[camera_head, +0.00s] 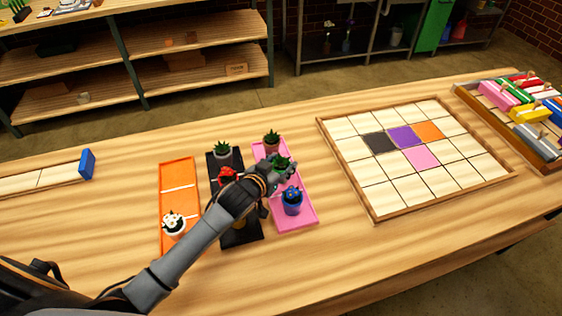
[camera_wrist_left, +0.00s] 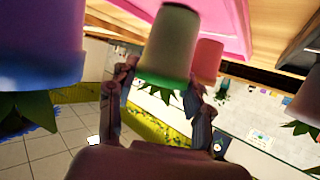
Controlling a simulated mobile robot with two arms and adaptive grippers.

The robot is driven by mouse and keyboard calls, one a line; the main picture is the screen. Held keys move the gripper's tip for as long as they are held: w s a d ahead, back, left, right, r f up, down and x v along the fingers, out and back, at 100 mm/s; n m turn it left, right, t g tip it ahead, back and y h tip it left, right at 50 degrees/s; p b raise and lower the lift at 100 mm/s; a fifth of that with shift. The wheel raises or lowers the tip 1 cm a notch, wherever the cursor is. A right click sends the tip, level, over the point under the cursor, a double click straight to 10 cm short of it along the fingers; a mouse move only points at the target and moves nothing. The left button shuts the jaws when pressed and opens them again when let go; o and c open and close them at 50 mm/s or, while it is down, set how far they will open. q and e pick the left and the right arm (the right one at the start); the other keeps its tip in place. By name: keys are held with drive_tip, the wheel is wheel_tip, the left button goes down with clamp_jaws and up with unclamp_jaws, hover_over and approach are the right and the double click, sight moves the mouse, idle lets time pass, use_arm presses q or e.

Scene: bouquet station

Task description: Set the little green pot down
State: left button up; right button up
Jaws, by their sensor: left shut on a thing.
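My left gripper (camera_head: 273,177) is shut on the little green pot (camera_head: 282,164), over the middle of the pink tray (camera_head: 303,219). In the left wrist view, which looks upside down, the green pot (camera_wrist_left: 170,45) is upright between the two fingers (camera_wrist_left: 160,100), its base close to the pink tray (camera_wrist_left: 215,12). I cannot tell whether it touches the tray. A terracotta pot (camera_head: 271,144) stands at the tray's far end and a blue pot (camera_head: 292,206) with a blue flower at the near end. My right gripper is not in view.
The black tray (camera_head: 250,229) just left holds a grey pot (camera_head: 223,153) and a red flower (camera_head: 228,174), partly behind my arm. The orange tray (camera_head: 178,175) holds a white pot (camera_head: 175,231). A tiled grid board (camera_head: 388,190) lies right; bare table separates it from the pink tray.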

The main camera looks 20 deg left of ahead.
use_arm(q)
drive_tip(key=shift+f, duration=0.15)
drive_tip(key=o, duration=1.5)
drive_tip(key=shift+c, duration=0.2)
drive_tip(key=shift+s, duration=0.15)
drive_tip(key=b+v, duration=0.1)
drive_tip(key=v, duration=1.1)
